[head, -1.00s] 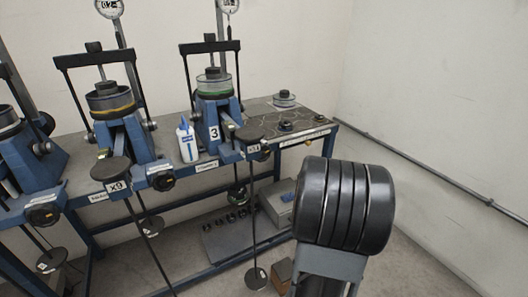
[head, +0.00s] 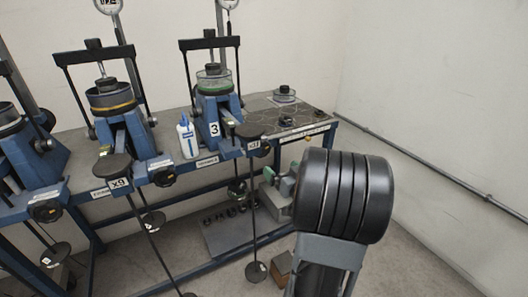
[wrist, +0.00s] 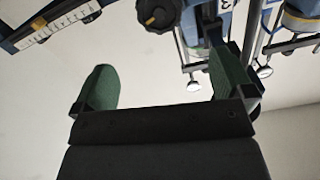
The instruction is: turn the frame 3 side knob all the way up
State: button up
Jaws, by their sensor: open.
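Frame 3 (head: 209,107) is a blue loading frame with a white "3" label, at the right end of the row in the head view. In the wrist view a black knob (wrist: 158,13) with an orange mark sits at the top edge, beyond the fingertips, beside a partly cut "3" label. I cannot read its setting exactly. My gripper (head: 277,179) has green fingers and is below and right of the frame's front end. In the wrist view my gripper (wrist: 160,75) is open and empty, apart from the knob.
A weight hanger rod (head: 253,205) hangs near my gripper on its left. A white bottle (head: 187,138) stands on the bench left of frame 3. Floor to the right is clear.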

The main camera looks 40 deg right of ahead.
aim_at(263, 150)
jog(key=w, duration=0.4)
jog(key=w+d, duration=0.1)
jog(key=w, duration=0.7)
jog(key=shift+w+d+b, duration=0.25)
jog(key=shift+d+b, duration=0.05)
jog(key=shift+d, duration=0.05)
jog(key=shift+c, duration=0.5)
jog(key=c, duration=0.8)
jog(key=shift+m, duration=0.5)
jog(key=shift+c, duration=0.2)
jog(key=o, duration=0.9)
jog(key=shift+o, duration=0.2)
jog(key=s+a+p, duration=0.1)
jog(key=s+a, duration=0.1)
jog(key=s, duration=1.1)
jog(key=shift+s, duration=0.35)
